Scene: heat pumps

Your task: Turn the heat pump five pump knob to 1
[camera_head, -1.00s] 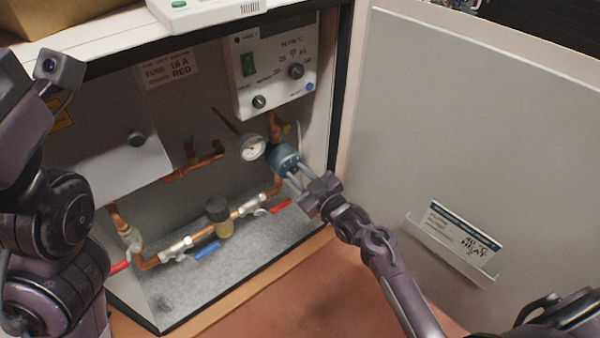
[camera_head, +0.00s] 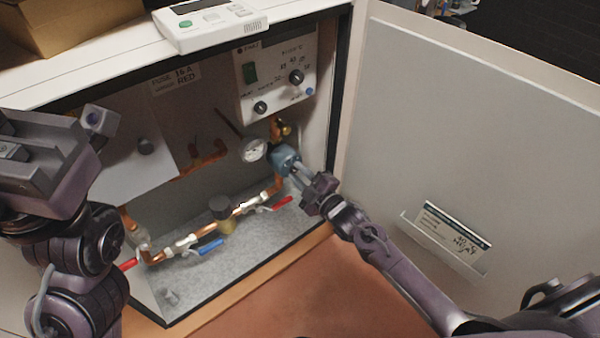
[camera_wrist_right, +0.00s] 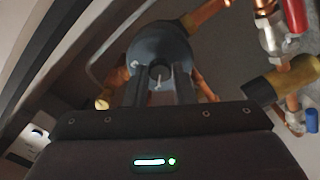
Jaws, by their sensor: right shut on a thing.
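The pump (camera_head: 285,158) is a blue-grey round body on the copper pipes at the right inside the open cabinet. My right gripper (camera_head: 297,169) reaches it from the lower right, its fingertips at the pump's front. In the right wrist view, the pump (camera_wrist_right: 160,50) is straight ahead, and the gripper's two fingers (camera_wrist_right: 160,82) are shut on a small dark knob (camera_wrist_right: 160,72) at its centre. The knob's markings are not readable. My left gripper (camera_head: 50,150) is at the left, in front of the cabinet, and its fingers cannot be made out.
The control panel (camera_head: 275,75) with a green switch and knobs is above the pump. A gauge (camera_head: 253,150) is close at the pump's left. Red (camera_head: 281,204) and blue (camera_head: 209,247) valve handles lie below. The open door (camera_head: 460,130) bounds the right side.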

